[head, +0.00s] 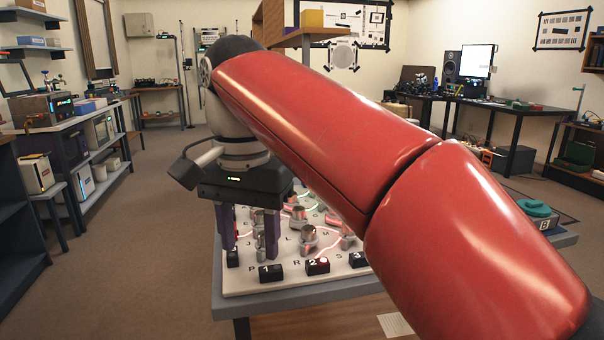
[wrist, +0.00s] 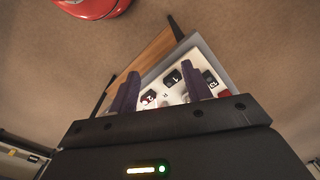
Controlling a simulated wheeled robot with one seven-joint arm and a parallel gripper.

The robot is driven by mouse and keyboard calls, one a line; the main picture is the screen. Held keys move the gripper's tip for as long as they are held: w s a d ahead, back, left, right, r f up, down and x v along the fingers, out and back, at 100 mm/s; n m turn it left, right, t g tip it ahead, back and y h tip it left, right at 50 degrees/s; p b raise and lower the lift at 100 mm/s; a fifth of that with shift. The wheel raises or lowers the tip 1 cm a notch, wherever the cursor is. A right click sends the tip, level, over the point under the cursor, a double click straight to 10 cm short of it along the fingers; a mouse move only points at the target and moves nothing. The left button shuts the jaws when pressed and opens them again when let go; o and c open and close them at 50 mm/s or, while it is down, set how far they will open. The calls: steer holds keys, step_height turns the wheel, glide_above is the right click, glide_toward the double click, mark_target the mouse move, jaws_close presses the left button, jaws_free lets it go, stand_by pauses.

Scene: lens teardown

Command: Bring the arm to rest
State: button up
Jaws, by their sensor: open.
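My gripper (head: 250,238) hangs at the end of my red arm, with its two purple fingers pointing down and apart. Nothing is seen between them. In the head view the fingers are in front of the left part of a white board (head: 240,285). In the wrist view my gripper (wrist: 158,90) shows both fingers spread, with the board (wrist: 178,95) beyond them. My arm hides much of the board's right side. Whether the fingertips touch anything cannot be told.
The board has metal posts (head: 307,238), glowing lines and black numbered blocks (head: 318,266). It lies on a grey table (head: 290,302). A teal round item (head: 536,209) sits at the table's right. Shelves (head: 95,150) stand at left; the floor (head: 120,240) between is clear.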

steer(key=s+d+f+n+t, duration=0.1)
steer(key=s+d+f, duration=0.4)
steer(key=d+f, duration=0.5)
steer(key=s+d+f+n+t, duration=0.2)
steer(key=s+d+f+t, duration=0.2)
steer(key=d+f, duration=0.6)
steer(key=shift+s+d+f+t, duration=0.3)
steer(key=shift+s+d+f, duration=0.05)
steer(key=shift+d, duration=0.85)
